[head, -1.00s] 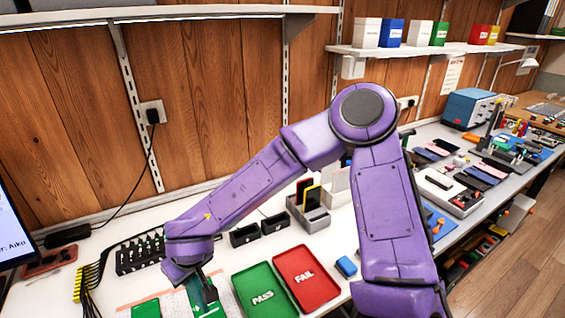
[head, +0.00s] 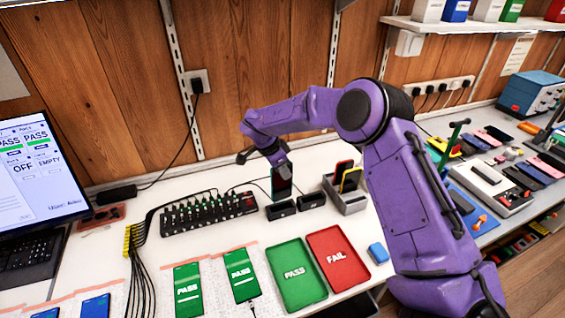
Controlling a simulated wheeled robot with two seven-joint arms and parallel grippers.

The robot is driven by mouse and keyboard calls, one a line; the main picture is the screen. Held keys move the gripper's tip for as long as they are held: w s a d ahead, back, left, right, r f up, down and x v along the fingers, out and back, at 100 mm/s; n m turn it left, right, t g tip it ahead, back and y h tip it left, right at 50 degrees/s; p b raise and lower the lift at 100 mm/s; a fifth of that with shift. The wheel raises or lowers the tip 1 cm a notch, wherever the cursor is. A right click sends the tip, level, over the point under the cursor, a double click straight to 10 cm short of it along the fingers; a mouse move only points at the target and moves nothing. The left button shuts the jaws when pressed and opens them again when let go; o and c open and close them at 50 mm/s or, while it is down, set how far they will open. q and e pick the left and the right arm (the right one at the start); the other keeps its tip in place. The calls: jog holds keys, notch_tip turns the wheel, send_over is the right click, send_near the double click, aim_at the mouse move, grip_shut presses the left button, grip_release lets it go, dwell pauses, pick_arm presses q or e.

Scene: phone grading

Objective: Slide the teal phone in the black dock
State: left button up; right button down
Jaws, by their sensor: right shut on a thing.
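My right gripper (head: 281,170) is shut on the teal phone (head: 282,186), gripping it by its upper end. The phone is upright, with a dark face and a teal edge. It is right over the left of two small black docks (head: 281,211). Its lower end meets the dock's top in the picture; I cannot tell whether it is inside the slot. The other black dock (head: 311,202) stands just to the right with nothing in it. My left gripper is not in view.
A grey holder (head: 350,203) with a red and a yellow phone stands right of the docks. A black hub (head: 208,212) with cables lies left. Green PASS (head: 290,301) and red FAIL (head: 338,284) trays are in front, empty. Several phones lie at the front left.

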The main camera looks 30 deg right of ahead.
aim_at(282, 182)
jog(key=f+b, duration=0.2)
jog(key=b, duration=0.1)
jog(key=f+m+b, duration=0.1)
jog(key=shift+w+d+f, duration=0.15)
jog(key=shift+w+f, duration=0.1)
jog(key=shift+w, duration=0.1)
dwell(0.4)
dwell(0.7)
jog(key=shift+f+p, duration=0.1)
jog(key=shift+p, duration=0.35)
